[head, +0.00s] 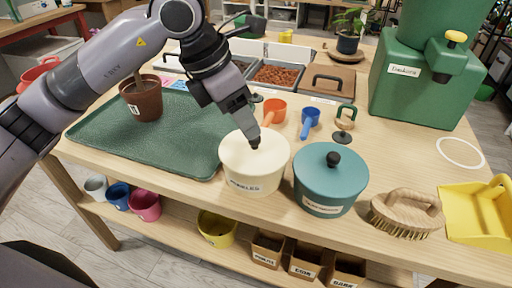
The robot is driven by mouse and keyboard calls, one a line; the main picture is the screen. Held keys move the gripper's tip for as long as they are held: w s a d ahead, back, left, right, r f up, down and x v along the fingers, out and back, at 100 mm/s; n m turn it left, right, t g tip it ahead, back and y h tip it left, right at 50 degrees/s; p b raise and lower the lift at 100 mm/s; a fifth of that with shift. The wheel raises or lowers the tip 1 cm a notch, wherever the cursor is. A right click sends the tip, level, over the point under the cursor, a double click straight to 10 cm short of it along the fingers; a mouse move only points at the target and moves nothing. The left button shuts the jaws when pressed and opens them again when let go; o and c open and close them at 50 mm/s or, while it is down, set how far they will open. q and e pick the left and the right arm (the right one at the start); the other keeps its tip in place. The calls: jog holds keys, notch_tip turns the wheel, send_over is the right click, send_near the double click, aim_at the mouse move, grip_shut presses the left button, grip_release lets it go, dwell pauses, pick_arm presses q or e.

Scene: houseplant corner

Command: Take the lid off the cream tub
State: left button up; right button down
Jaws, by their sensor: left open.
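The cream tub (253,183), with a label that seems to read "PEBBLES", stands near the front edge of the table. Its cream lid (275,151) sits on top of it. My left gripper (253,140) points down over the middle of the lid, with its fingertips at the lid's small dark knob. The gripper is open. It hides much of the knob, and I cannot tell if the fingers touch it. My right gripper is out of view.
A teal lidded tub (329,184) stands close on the right. A wooden brush (406,210) and a yellow dustpan (474,212) lie farther right. A green tray (188,136) with a potted plant (144,102) is left. Orange (273,108) and blue (310,118) scoops lie behind.

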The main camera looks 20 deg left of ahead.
aim_at(255, 145)
pick_arm(q)
jog(key=x, duration=0.4)
jog(key=shift+w+d+f, duration=0.1)
jog(key=shift+d+f, duration=0.1)
jog(key=shift+f, duration=0.05)
jog(key=shift+c, duration=0.4)
grip_shut()
jog(key=shift+r, duration=0.1)
